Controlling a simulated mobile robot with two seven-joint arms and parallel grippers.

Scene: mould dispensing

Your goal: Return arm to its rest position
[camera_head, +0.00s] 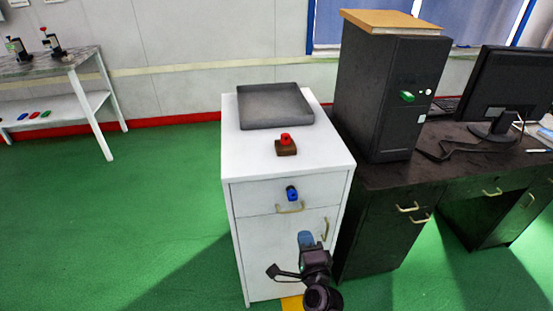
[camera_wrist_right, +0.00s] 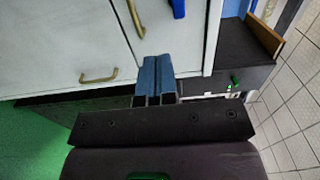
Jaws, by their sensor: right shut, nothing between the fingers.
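My right gripper (camera_head: 305,239) has blue fingers and is in front of the white cabinet (camera_head: 240,250), below the drawer with the blue knob (camera_head: 292,193). In the right wrist view its two blue fingers (camera_wrist_right: 156,78) are together with nothing between them. The cabinet front with brass handles (camera_wrist_right: 98,77) lies beyond the fingers there. My right arm comes up from the bottom edge of the head view. My left gripper is in neither view.
A grey tray (camera_head: 274,122) and a brown block with a red top (camera_head: 286,146) are on the cabinet. A black tower (camera_head: 375,110) and a monitor (camera_head: 508,88) stand on the dark desk (camera_head: 390,185) to the right. Green floor (camera_head: 120,220) is open at left.

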